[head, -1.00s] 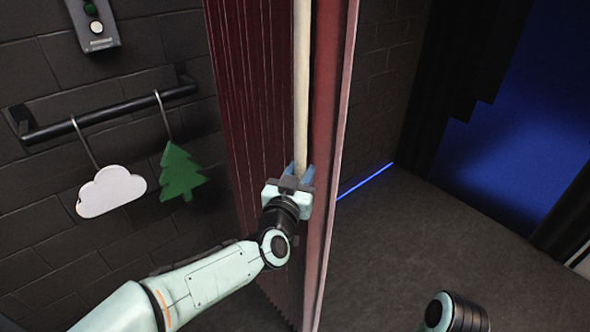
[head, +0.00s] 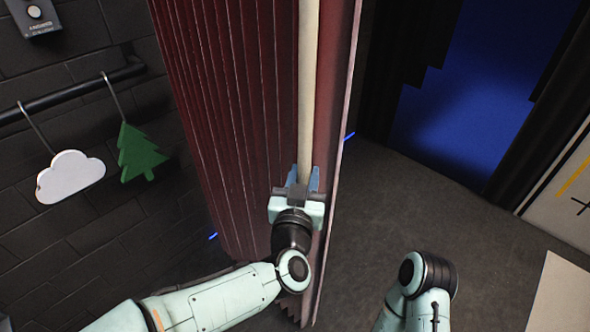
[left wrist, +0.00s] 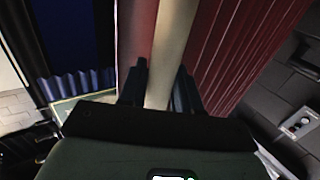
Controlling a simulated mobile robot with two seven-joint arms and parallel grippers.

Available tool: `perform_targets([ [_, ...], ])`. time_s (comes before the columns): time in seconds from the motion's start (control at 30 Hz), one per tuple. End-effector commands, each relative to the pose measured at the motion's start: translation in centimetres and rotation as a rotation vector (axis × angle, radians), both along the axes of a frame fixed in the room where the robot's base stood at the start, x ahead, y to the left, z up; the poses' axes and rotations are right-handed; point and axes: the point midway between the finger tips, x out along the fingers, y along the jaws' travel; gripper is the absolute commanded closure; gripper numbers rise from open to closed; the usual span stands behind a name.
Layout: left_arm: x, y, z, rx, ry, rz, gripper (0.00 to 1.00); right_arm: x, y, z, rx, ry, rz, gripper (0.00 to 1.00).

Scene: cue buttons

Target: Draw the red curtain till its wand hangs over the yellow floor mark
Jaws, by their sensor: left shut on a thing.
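The red curtain (head: 225,130) hangs in folds down the middle of the head view. Its pale wand (head: 308,90) hangs upright near the curtain's right edge. My left gripper (head: 306,180) is shut on the wand, and the wand (left wrist: 172,50) runs between the fingers in the left wrist view. My right arm shows at the lower right of the head view, but its gripper is out of frame. I see no yellow mark on the visible floor (head: 400,200).
A black rail (head: 75,90) on the brick wall at left carries a white cloud (head: 70,177) and a green tree (head: 138,152). A control box (head: 32,15) is above. A pale board (head: 565,195) with a yellow stripe and a pale sheet (head: 560,295) are at right. Floor right of the curtain is open.

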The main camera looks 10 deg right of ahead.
Motion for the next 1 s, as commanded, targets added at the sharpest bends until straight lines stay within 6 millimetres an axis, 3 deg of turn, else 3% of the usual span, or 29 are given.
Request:
perform_targets([
  [0.37,-0.2,-0.2,-0.2,0.000,0.003,-0.002,1.00,0.0,0.0,0.0,0.000,0.000,0.000,0.36],
  [0.4,-0.2,-0.2,-0.2,0.000,0.003,-0.002,0.58,0.0,0.0,0.0,0.000,0.000,0.000,0.36],
  [0.43,-0.2,-0.2,-0.2,0.000,0.003,-0.002,0.50,0.0,0.0,0.0,0.000,0.000,0.000,0.36],
  [0.77,-0.3,-0.1,0.0,-0.001,0.000,0.000,0.50,0.0,0.0,0.0,0.000,0.000,0.000,0.36],
  [1.0,-3.5,1.1,0.0,-0.002,0.000,-0.002,0.50,-0.4,0.0,-0.8,0.000,0.005,-0.001,0.36],
])
